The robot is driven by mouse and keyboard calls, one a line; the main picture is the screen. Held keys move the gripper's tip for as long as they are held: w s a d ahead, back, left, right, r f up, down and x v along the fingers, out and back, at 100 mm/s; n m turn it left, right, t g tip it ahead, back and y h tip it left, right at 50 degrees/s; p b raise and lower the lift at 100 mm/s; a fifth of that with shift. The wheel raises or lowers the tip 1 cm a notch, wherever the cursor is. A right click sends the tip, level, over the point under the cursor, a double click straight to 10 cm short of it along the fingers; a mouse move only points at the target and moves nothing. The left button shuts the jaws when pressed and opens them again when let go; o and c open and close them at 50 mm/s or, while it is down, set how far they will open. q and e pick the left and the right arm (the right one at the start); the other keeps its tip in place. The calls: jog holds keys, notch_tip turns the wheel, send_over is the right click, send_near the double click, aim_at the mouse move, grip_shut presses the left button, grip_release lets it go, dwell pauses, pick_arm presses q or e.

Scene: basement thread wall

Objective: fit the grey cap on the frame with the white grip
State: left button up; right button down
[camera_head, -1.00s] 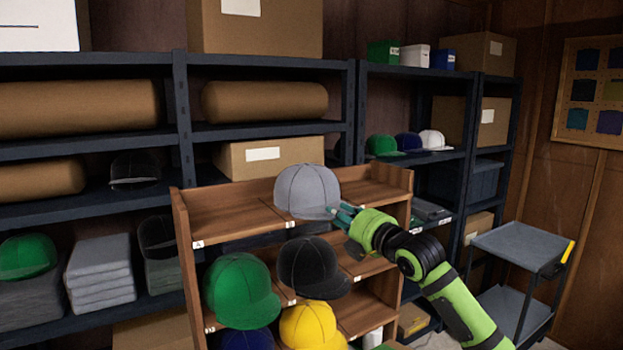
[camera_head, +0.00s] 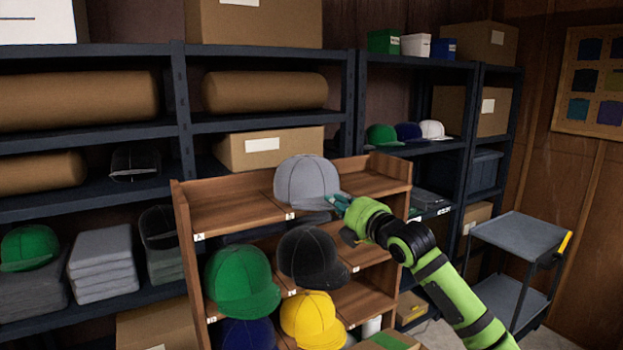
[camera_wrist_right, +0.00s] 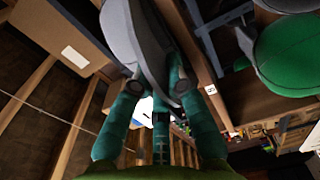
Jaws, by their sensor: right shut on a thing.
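The grey cap (camera_head: 307,177) is at the top tier of the small wooden rack (camera_head: 235,215), near its middle; I cannot tell whether it rests on the board or is held just above it. My right gripper (camera_head: 335,203) comes from the right and is shut on the cap's brim. In the right wrist view the fingers of my right gripper (camera_wrist_right: 160,95) close on the edge of the grey cap (camera_wrist_right: 122,35). I cannot make out a frame with a white grip; the cap may hide part of the tier. My left gripper is not in view.
Below on the rack sit a green cap (camera_head: 240,278), a black cap (camera_head: 312,256) and a yellow cap (camera_head: 313,318). Dark metal shelving (camera_head: 95,133) stands close behind. A grey cart (camera_head: 520,236) stands at right. The rack's top tier is bare left of the grey cap.

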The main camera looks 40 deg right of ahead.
jog(key=shift+r+p, duration=0.6)
jog(key=shift+r, duration=0.15)
jog(key=shift+s+f+b, duration=0.1)
jog(key=shift+s+b, duration=0.15)
jog(key=shift+b, duration=0.15)
jog(key=s+a+b, duration=0.1)
jog(key=s+b, duration=1)
jog(key=s, duration=0.8)
jog(key=shift+s+a+b, duration=0.2)
jog(key=shift+a+b, duration=0.15)
jog(key=shift+b, duration=0.05)
